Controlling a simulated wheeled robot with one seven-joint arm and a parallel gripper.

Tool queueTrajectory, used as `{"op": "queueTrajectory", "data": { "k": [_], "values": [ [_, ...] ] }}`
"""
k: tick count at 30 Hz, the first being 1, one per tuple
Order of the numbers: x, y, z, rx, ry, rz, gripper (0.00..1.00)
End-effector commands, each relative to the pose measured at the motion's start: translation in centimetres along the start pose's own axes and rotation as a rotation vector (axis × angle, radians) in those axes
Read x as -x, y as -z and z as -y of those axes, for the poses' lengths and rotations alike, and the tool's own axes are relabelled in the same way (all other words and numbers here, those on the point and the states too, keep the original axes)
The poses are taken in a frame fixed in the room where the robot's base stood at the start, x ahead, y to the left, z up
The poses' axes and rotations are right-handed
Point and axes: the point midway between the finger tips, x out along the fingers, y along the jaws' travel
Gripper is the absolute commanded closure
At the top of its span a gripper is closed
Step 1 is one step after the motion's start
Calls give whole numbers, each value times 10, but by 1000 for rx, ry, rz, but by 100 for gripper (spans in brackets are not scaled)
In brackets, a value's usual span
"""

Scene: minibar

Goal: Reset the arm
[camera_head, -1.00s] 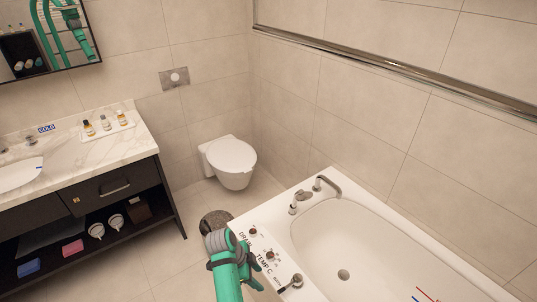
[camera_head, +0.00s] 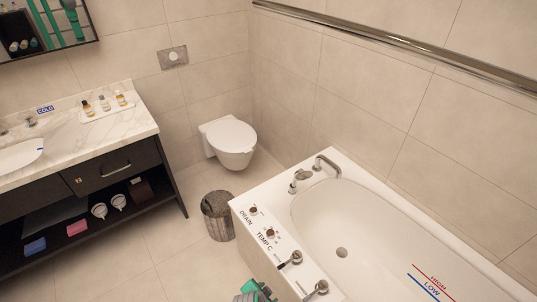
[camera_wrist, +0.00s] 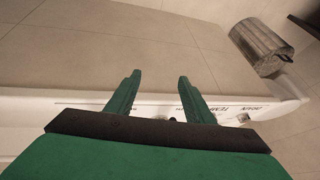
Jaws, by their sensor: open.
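My gripper (camera_wrist: 158,98) is open and empty in the wrist view, its two green fingers apart with nothing between them. Behind the fingers in that view are the bathtub's edge with its lettering and the tiled floor. In the head view only a small green and dark part of my arm (camera_head: 254,291) shows at the bottom edge, beside the tub's outer side.
The white bathtub (camera_head: 385,245) with knobs and taps fills the right. A round metal bin (camera_head: 218,217) stands on the floor left of it, also in the wrist view (camera_wrist: 262,47). A toilet (camera_head: 232,140) is behind. A vanity (camera_head: 110,172) stands left, with free floor between.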

Motion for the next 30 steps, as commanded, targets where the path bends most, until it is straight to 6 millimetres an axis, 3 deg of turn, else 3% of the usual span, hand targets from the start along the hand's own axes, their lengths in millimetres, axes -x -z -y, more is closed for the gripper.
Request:
{"op": "queueTrajectory", "data": {
  "k": [1,8,14,23,30],
  "values": [
    [3,-10,-15,37,29,-6,52],
    [32,-36,-55,205,192,-74,52],
    [77,-52,-84,333,316,-165,52],
    [173,-58,-117,495,460,-355,52],
    [267,-48,-136,598,523,-546,52]
  ]
}}
